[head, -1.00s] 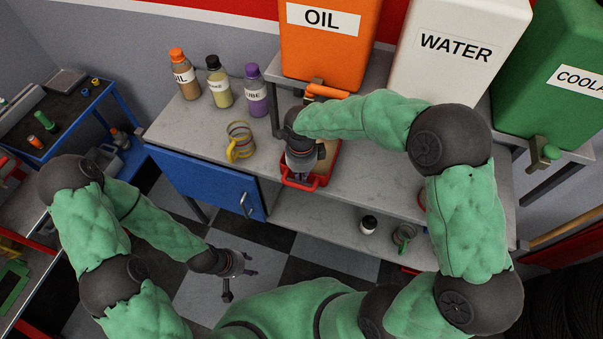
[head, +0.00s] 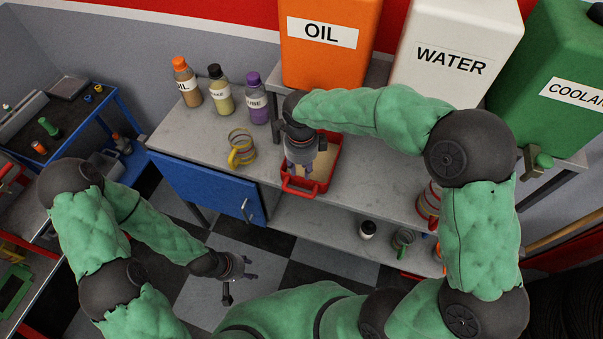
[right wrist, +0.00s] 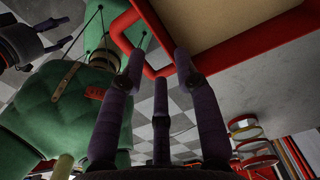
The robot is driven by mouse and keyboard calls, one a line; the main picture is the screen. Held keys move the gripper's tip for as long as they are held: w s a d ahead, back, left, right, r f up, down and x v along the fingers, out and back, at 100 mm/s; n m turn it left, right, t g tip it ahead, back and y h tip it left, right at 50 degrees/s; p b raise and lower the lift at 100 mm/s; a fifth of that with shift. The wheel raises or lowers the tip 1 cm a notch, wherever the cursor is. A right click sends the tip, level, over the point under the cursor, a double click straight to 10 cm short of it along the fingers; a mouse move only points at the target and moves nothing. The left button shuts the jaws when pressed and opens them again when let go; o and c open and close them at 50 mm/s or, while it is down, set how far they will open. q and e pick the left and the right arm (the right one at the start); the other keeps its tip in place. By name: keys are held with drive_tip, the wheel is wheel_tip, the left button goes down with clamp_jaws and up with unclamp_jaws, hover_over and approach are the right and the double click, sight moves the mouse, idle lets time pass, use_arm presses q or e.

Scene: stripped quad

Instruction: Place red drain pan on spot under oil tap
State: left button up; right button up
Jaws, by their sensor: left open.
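The red drain pan (head: 333,163) sits on the grey counter below the orange OIL tank (head: 331,50), with its loop handle facing me. Its tan inside and red rim (right wrist: 245,48) also show in the right wrist view. My right gripper (head: 300,170) hangs over the pan's handle side. Its fingers (right wrist: 160,65) are spread, close to the handle, with nothing seen gripped. The oil tap and the spot under it are hidden behind my right arm. My left gripper (head: 238,282) is open and empty, low over the checkered floor.
An oil bottle (head: 187,85), two other bottles and a yellow-handled mug (head: 241,148) stand left of the pan. A red container (head: 428,203) stands at right. The WATER tank (head: 453,60) and COOLANT tank (head: 555,75) are behind.

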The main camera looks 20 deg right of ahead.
drive_tip(key=shift+r+p, duration=0.4)
drive_tip(key=shift+r, duration=1.9)
drive_tip(key=shift+s, duration=0.1)
